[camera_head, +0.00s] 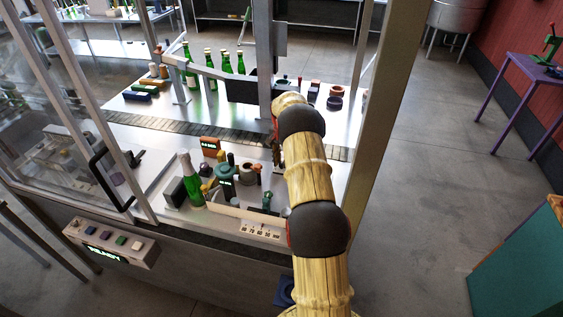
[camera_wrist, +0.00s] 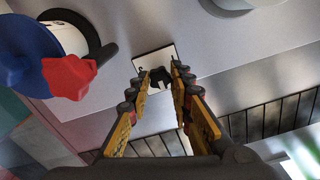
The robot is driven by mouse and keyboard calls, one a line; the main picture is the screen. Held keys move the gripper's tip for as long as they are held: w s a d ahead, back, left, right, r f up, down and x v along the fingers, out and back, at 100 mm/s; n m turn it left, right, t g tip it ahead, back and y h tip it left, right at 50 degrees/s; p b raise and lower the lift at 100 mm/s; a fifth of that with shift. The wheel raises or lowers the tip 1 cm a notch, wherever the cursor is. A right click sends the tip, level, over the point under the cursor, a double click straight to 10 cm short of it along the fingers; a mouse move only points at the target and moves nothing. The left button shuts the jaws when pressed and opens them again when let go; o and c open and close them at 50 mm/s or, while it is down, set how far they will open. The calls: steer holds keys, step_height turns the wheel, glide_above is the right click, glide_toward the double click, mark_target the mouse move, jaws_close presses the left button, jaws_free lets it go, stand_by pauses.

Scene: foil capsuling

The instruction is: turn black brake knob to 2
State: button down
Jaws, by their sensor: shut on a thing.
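The black brake knob (camera_wrist: 161,78) sits on a small light square plate (camera_wrist: 144,62) near the top middle of the wrist view. My gripper (camera_wrist: 160,84) has its two yellow-padded fingers on either side of the knob and is shut on it. No dial number or pointer mark can be read on the plate. In the head view my gripper (camera_head: 277,152) is small and partly covered by my arm, by the machine's upright post. The knob cannot be made out there.
A red star-shaped knob (camera_wrist: 72,78) on a blue part (camera_wrist: 28,58) is left of my fingers in the wrist view. A slatted conveyor (camera_head: 190,128) crosses behind my gripper. A green bottle (camera_head: 190,182) stands front left. A glass door (camera_head: 90,110) is at the left.

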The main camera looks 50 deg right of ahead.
steer(key=shift+r, duration=0.1)
steer(key=c, duration=1.7)
jaws_free()
steer(key=shift+o, duration=0.6)
step_height(320, 180, up, 12)
